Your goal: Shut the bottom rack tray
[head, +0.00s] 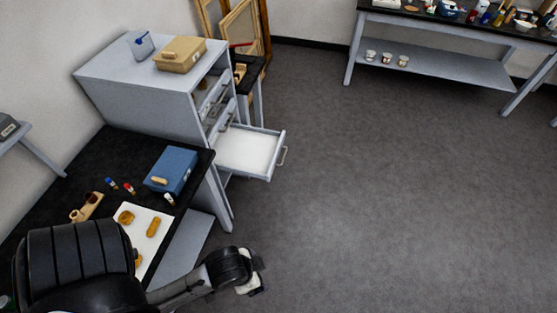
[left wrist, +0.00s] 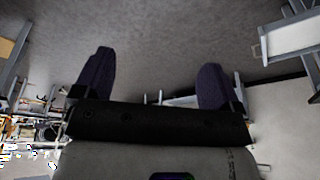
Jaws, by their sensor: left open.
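The grey rack (head: 150,85) stands against the wall at the left in the head view. Its bottom tray (head: 248,151) is pulled out to the right, with a pale, empty inside and a metal handle (head: 283,156) on its front. The tray also shows at the top right of the left wrist view (left wrist: 290,36). My left gripper (head: 252,284) is low in the head view, in front of the tray and well apart from it. In the left wrist view its two dark fingers (left wrist: 154,72) are spread with nothing between them. My right gripper is not in view.
A black-topped table (head: 75,155) stands nearer than the rack, holding a blue box (head: 171,170), a white board (head: 140,225) and small items. A tan box (head: 180,54) and a clear blue container (head: 140,44) sit on the rack. The grey floor right of the tray is clear.

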